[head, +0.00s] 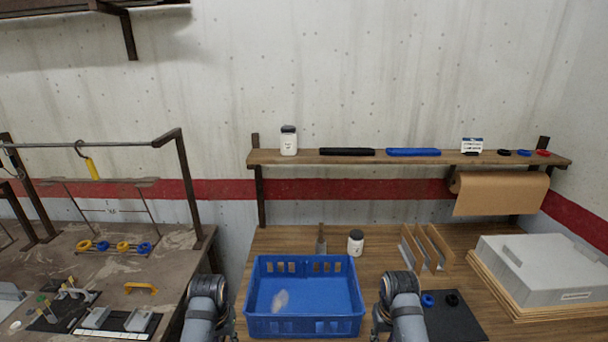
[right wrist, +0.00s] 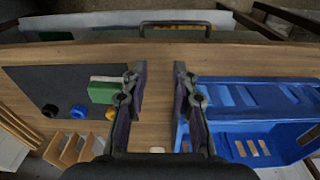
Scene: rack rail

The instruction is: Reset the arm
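My right arm (head: 400,292) comes up from the bottom edge in the head view, just right of the blue crate (head: 305,326). In the right wrist view my right gripper (right wrist: 160,72) is open, with nothing between its fingers. Bare table shows beneath it, between a dark mat and the blue crate. My left arm (head: 206,296) comes up at the crate's left side. Its fingers are hidden behind the arm or below the picture edge.
The crate holds a small pale item (head: 280,300). A white jar (head: 355,242), upright dividers (head: 426,248) and a grey case (head: 548,262) stand on the table. A shelf (head: 300,157) is above. A second bench (head: 60,250) with parts is at left.

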